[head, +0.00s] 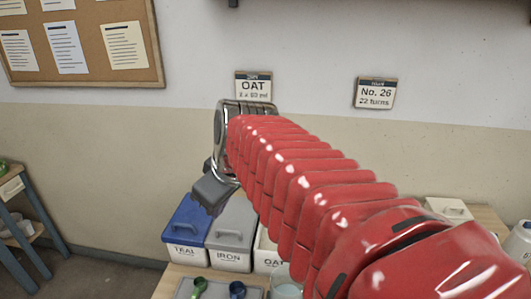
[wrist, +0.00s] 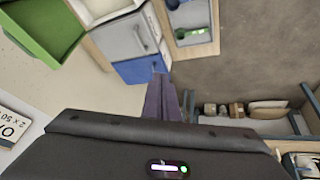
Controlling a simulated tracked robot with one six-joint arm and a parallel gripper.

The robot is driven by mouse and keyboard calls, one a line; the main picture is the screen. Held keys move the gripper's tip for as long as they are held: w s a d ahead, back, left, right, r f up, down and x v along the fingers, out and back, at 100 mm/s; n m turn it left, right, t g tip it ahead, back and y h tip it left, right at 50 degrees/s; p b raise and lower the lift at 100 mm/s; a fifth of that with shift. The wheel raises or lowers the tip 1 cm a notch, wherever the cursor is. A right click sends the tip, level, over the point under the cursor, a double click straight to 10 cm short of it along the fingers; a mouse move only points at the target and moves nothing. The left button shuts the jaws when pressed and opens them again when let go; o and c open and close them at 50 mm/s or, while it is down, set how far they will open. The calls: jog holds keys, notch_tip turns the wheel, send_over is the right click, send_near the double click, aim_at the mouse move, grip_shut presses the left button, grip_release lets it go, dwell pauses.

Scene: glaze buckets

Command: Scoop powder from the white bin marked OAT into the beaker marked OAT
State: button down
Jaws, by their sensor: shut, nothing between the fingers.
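The white bin marked OAT (head: 267,260) stands right of the grey bin, mostly hidden behind my red arm. A white bin at the top of the wrist view (wrist: 98,10) appears to be the same one; its label is not visible there. A clear vessel (head: 287,291) is cut off at the bottom edge; I cannot read any mark on it. A green scoop (head: 198,287) and a blue scoop (head: 237,289) lie on a grey tray (head: 213,292). My gripper (head: 210,192) is raised above the blue bin, shut and empty; its fingers also show in the wrist view (wrist: 161,97).
A blue bin marked TEAL (head: 187,230) and a grey bin marked IRON (head: 232,235) have lids on. An open green container (wrist: 40,25) is at the wrist view's upper left. A side shelf (head: 20,205) stands left.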

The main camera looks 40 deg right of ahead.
jog(key=d+r+n, duration=0.2)
jog(key=d+r, duration=0.1)
jog(key=d, duration=1)
jog(key=w+d+r+n+h, duration=0.1)
jog(key=d+r, duration=0.3)
jog(key=d, duration=0.9)
jog(key=shift+w+d+n+t, duration=0.2)
jog(key=shift+n+t, duration=0.2)
jog(key=shift+n, duration=0.2)
jog(key=shift+f, duration=0.1)
jog(key=x, duration=1)
jog(key=shift+a, duration=0.15)
